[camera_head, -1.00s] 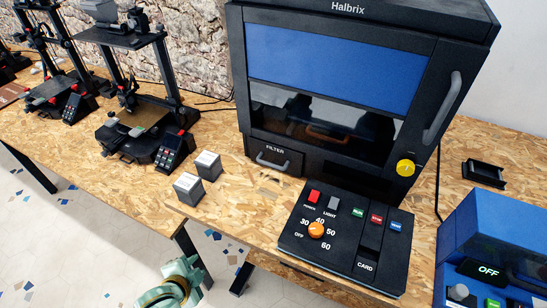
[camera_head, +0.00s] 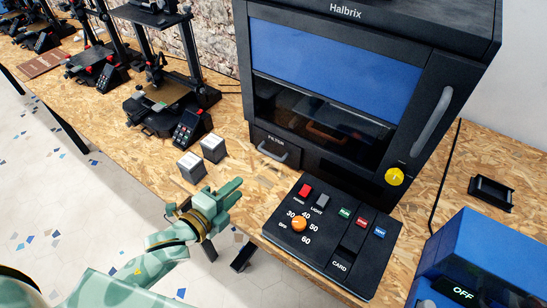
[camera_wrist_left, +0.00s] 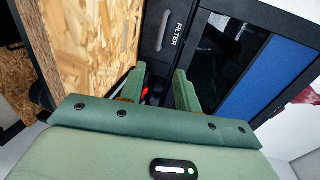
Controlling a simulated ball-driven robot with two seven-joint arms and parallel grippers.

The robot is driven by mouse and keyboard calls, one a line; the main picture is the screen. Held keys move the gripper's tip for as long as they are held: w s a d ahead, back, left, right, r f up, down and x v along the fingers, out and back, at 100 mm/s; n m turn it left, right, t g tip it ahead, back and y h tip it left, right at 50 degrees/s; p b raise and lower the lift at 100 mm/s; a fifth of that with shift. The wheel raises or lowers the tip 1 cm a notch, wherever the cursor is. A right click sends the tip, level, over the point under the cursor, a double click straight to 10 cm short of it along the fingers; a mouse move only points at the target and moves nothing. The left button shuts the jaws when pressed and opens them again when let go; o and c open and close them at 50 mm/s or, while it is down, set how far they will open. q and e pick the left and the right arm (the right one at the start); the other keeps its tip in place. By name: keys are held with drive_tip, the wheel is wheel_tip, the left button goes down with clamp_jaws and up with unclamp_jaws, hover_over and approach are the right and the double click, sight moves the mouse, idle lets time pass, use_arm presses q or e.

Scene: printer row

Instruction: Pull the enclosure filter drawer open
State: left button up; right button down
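The filter drawer (camera_head: 290,160) is a black front marked FILTER, low at the left of the black Halbrix enclosure (camera_head: 300,97). It looks closed. Its grey bar handle (camera_head: 272,152) also shows in the left wrist view (camera_wrist_left: 163,30), beyond the fingers. My green left gripper (camera_head: 236,191) is in front of and below the drawer, near the table's front edge. In the left wrist view its two fingers (camera_wrist_left: 159,75) are apart, with nothing held between them. The gripper is clear of the handle. My right gripper is not in view.
A black control panel (camera_head: 331,235) with an orange knob sits in front of the enclosure, right of my gripper. A blue machine (camera_head: 475,260) stands at the right. Printers line the left.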

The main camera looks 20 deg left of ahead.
use_arm(q)
drive_tip(key=x, duration=1.6)
drive_tip(key=shift+a+b, duration=0.15)
drive_tip(key=shift+b, duration=0.25)
clamp_jaws()
